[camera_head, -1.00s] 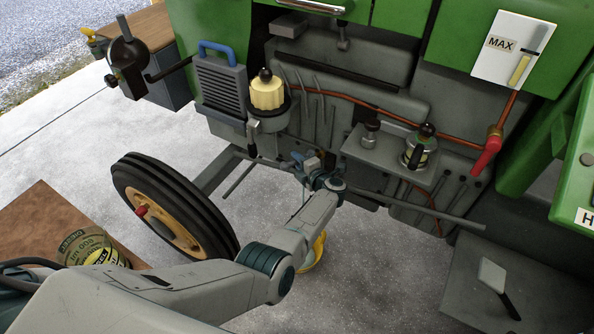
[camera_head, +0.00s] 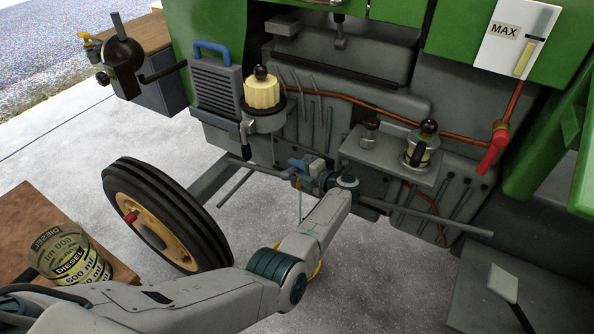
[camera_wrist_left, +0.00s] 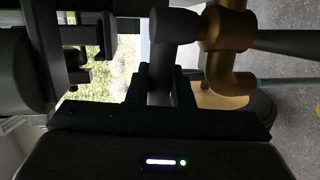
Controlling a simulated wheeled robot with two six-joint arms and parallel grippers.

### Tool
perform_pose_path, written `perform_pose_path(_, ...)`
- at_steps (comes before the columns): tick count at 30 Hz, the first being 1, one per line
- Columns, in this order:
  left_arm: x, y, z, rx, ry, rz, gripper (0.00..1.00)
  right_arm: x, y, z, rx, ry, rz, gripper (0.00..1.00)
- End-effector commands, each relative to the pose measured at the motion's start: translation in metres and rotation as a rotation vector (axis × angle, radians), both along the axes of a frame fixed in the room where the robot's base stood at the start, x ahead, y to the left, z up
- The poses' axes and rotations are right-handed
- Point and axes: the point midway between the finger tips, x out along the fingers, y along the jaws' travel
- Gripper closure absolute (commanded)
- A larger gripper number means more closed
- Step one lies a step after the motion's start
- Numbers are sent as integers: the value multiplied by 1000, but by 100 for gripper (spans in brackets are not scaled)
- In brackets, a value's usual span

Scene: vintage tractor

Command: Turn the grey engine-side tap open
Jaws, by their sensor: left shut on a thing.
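The grey tap handle (camera_wrist_left: 162,62) stands between the two dark fingers of my left gripper (camera_wrist_left: 162,92) in the left wrist view. The fingers are shut on it. Its brass body (camera_wrist_left: 228,30) lies to the right, with a bent spout. In the head view my left gripper (camera_head: 306,177) is at the lower engine side, below and right of the cream-coloured filter (camera_head: 262,93). It hides most of the tap there, so I cannot tell the handle's angle from the head view. My right gripper is not in view.
A red-handled tap (camera_head: 493,152) hangs on the copper pipe at right. A glass jar (camera_head: 420,148) stands on the engine's shelf. The front wheel (camera_head: 168,215) is at left, near a diesel measure (camera_head: 78,262) on a brown surface. A yellow item (camera_head: 318,270) shows behind my arm.

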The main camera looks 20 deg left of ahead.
Motion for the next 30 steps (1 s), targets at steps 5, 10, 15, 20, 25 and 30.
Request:
perform_pose_path(5,0,-2,-1,-4,1,5,100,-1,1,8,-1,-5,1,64)
perform_pose_path(10,0,-2,-1,-3,2,7,100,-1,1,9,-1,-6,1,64)
perform_pose_path(15,0,-2,-1,-4,2,6,100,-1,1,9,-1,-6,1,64)
perform_pose_path(20,-1,-2,-1,-3,2,7,60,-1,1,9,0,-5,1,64)
perform_pose_path(25,0,-1,-1,-2,1,8,60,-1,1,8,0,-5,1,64)
perform_pose_path(30,0,-1,0,-2,1,8,60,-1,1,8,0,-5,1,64)
